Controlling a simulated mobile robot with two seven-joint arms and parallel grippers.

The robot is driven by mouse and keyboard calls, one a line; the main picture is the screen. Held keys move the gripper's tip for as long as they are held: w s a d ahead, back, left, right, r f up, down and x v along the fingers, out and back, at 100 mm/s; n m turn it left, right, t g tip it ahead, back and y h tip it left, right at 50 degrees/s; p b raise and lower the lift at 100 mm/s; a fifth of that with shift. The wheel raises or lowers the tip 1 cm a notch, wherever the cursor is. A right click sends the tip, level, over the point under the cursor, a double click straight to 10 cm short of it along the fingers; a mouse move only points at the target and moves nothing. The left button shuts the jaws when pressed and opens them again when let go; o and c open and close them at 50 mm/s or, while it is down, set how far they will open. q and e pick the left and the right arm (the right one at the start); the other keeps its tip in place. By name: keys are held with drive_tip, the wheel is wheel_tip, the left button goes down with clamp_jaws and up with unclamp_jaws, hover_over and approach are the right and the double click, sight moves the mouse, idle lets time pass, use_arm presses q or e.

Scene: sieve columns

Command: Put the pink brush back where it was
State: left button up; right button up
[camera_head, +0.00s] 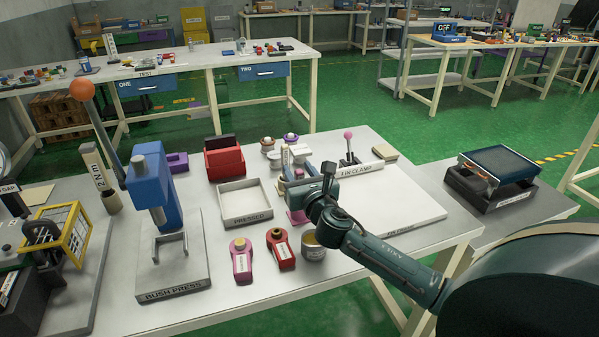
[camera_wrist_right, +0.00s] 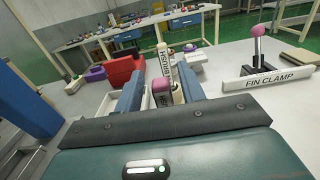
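My right gripper (camera_head: 298,176) is over the table, beyond the small pots. In the right wrist view its two blue fingers (camera_wrist_right: 161,88) stand apart. A pink piece (camera_wrist_right: 162,92) and a cream rod (camera_wrist_right: 178,95) show between or just beyond the fingertips. The pink piece may be the pink brush, but I cannot tell for sure. A gap shows between it and the left-hand finger, so it does not look gripped. In the head view a pink part (camera_head: 297,216) shows low beside the gripper, partly hidden by it. My left gripper is not in view.
A blue bush press (camera_head: 155,185), a PRESSED tray (camera_head: 246,202) and a red bin (camera_head: 224,160) stand left of the gripper. Pink (camera_head: 240,262) and red (camera_head: 281,250) holders stand in front. A fin clamp (camera_head: 348,160) with a pink knob stands right, beside a bare white board (camera_head: 400,200).

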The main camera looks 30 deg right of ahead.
drive_tip(key=shift+r, duration=0.2)
drive_tip(key=v, duration=1.2)
drive_tip(key=shift+f, duration=0.1)
